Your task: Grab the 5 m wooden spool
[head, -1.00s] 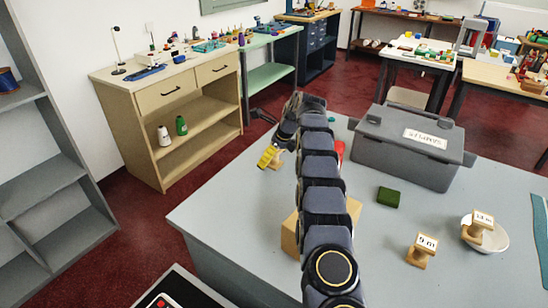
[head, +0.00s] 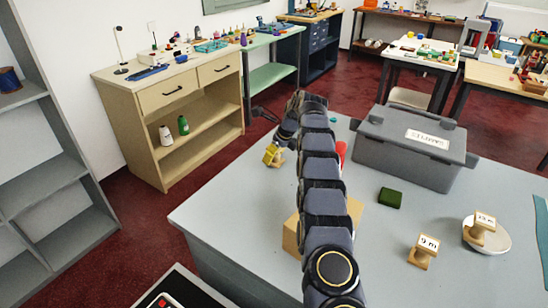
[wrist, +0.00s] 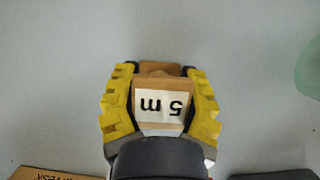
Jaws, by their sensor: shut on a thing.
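The 5 m wooden spool (wrist: 160,104) is between the yellow fingers of my gripper (wrist: 160,100) in the wrist view, with its "5 m" label upside down. The fingers press on it from both sides. In the head view my gripper (head: 273,155) is at the far left part of the grey table (head: 225,205), and only a bit of the spool (head: 281,158) shows beside the yellow finger. I cannot tell whether the spool touches the table. A 9 m wooden spool (head: 422,254) stands near the front. Another labelled spool (head: 480,229) sits in a white dish (head: 498,244).
A grey lidded bin (head: 405,158) stands at the table's back right. A green block (head: 390,197) lies in front of it. A wooden block (head: 355,211) and a red item (head: 341,150) are partly behind my arm. The table's left front is clear.

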